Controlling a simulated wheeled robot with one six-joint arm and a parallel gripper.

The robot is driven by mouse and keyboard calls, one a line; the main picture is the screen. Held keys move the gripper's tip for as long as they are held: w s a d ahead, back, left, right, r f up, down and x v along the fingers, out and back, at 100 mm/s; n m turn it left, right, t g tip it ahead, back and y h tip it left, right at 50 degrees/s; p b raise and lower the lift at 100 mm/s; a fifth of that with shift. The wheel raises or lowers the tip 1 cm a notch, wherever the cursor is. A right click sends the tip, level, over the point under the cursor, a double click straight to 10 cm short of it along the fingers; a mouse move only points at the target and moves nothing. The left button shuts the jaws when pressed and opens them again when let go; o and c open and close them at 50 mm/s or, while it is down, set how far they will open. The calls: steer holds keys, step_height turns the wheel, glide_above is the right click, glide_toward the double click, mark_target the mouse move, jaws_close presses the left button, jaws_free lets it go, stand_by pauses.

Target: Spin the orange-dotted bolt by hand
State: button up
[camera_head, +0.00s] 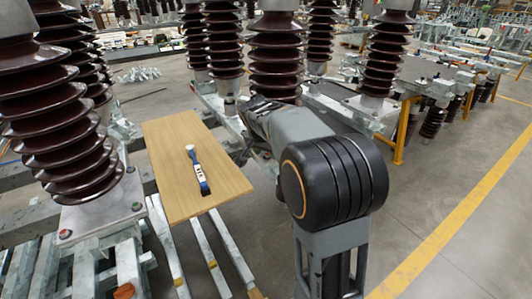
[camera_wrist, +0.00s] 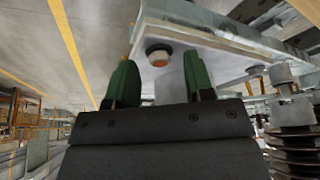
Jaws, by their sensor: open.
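The orange-dotted bolt (camera_wrist: 158,56) shows in the wrist view on the face of a pale metal plate (camera_wrist: 215,40), its orange end toward the camera. My gripper (camera_wrist: 162,70) has two green fingers spread apart. In the picture the bolt lies between the fingertips, seemingly just beyond them. I cannot tell the exact gap, and no finger visibly touches it. In the head view my arm hides the gripper and this bolt.
A second bolt (camera_wrist: 255,71) sits farther right on the plate. In the head view, a wooden board (camera_head: 225,180) holds a blue-and-white tool (camera_head: 197,172). Brown ribbed insulators (camera_head: 60,110) stand around my arm. Open floor (camera_head: 440,200) lies to the right.

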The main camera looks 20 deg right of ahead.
steer(key=shift+f, duration=0.2)
steer(key=shift+c, duration=0.3)
jaws_close()
steer(key=shift+w+m+g+h, duration=0.2)
steer(key=shift+m+g, duration=0.3)
steer(key=shift+m, duration=1)
steer(key=shift+w+m+g+h, duration=0.1)
steer(key=shift+m+g+h, duration=0.3)
steer(key=shift+m, duration=1.1)
steer(key=shift+o, duration=0.3)
jaws_free()
